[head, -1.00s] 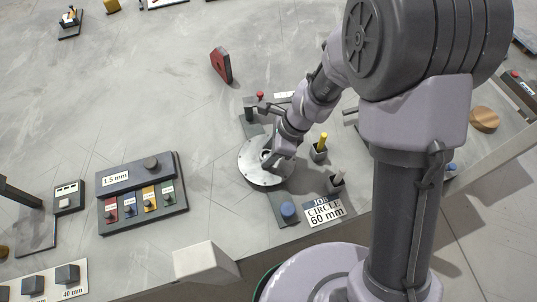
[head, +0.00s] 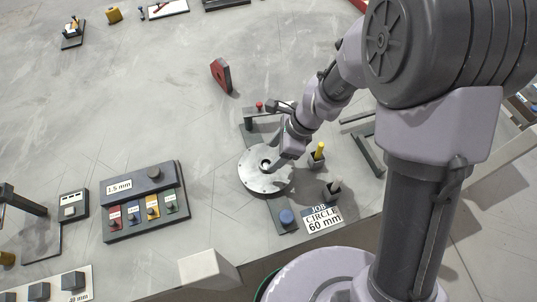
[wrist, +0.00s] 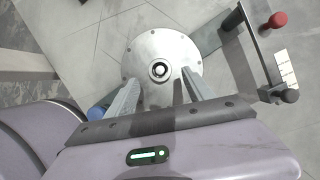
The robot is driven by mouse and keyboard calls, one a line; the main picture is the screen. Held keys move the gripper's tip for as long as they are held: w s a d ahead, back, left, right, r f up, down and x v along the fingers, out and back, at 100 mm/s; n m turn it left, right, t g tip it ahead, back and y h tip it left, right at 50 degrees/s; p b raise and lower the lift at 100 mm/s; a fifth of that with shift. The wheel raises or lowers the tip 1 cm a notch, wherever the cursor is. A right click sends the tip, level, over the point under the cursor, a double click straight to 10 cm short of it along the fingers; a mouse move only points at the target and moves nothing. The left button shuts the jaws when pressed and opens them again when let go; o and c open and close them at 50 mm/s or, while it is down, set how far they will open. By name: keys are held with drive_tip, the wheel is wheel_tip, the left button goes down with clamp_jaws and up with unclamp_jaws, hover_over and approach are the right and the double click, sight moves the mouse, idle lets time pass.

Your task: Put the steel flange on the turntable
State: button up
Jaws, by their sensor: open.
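The steel flange (head: 258,182) appears to be the round grey disc with small holes near its rim and a raised centre hub. It lies flat at the turntable's place; the turntable cannot be told apart beneath it. The wrist view shows the disc (wrist: 140,50) and its hub, a ring with a dark bore and a pale centre. My gripper (head: 283,156) is just above and right of the hub in the head view. In the wrist view my gripper (wrist: 161,82) is open, its fingers apart on either side below the hub, holding nothing.
A stand with a red knob (head: 259,105) rises behind the disc. A blue button (head: 287,217) is in front. A control panel (head: 146,200) lies left, with clear table between.

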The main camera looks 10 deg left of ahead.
drive_tip(key=d+r+n+t+p, duration=0.1)
drive_tip(key=d+r+n, duration=0.15)
drive_tip(key=r, duration=0.55)
drive_tip(key=d+r+n+t+p, duration=0.1)
drive_tip(key=d+r, duration=0.3)
drive_tip(key=r, duration=0.3)
drive_tip(key=s+d+r+n+t+h, duration=0.2)
drive_tip(key=s+d+r+n+t, duration=0.2)
drive_tip(key=s+d+r+n, duration=0.4)
drive_tip(key=s+d+r, duration=0.2)
drive_tip(key=s+r, duration=0.2)
drive_tip(key=s, duration=0.1)
drive_tip(key=shift+d, duration=0.2)
wheel_tip(320, 180, down, 2)
drive_tip(key=shift+f+b, duration=0.1)
drive_tip(key=shift+b, duration=1)
